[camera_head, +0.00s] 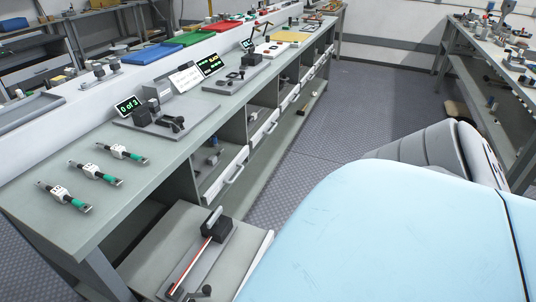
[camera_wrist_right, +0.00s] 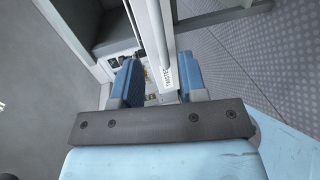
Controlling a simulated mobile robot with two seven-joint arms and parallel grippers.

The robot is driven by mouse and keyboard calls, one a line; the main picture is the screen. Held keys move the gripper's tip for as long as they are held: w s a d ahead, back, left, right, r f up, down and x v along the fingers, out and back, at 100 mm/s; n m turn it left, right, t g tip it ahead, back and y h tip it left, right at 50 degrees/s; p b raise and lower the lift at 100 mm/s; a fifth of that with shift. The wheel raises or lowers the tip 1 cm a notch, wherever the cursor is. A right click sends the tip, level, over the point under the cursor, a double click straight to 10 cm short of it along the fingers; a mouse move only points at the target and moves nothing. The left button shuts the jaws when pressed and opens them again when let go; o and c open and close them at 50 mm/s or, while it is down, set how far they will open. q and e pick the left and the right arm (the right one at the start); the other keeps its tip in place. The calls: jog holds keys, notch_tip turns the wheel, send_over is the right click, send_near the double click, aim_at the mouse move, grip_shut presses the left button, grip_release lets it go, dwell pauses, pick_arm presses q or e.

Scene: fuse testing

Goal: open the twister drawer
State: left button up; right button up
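A row of drawers runs under the long grey bench (camera_head: 60,150) in the head view. The nearest upper drawer (camera_head: 232,172) has a pale front with a bar handle, and small parts show inside it. I cannot tell which drawer is the twister drawer. My right gripper (camera_wrist_right: 160,80) shows in the right wrist view, its two blue fingers apart. A pale bar or drawer edge with a small label (camera_wrist_right: 167,76) lies between them, and I see no clear grip on it. My pale blue arm hides that gripper in the head view. My left gripper is not in view.
A lower tray or drawer (camera_head: 150,262) at the front holds a tool with a long red and white rod (camera_head: 192,262). Three green-tipped tools (camera_head: 122,153) and a "0 of 3" display (camera_head: 129,105) are on the bench. Open floor (camera_head: 350,110) lies right of the bench.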

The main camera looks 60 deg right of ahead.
jog(key=v, duration=0.6)
dwell(0.5)
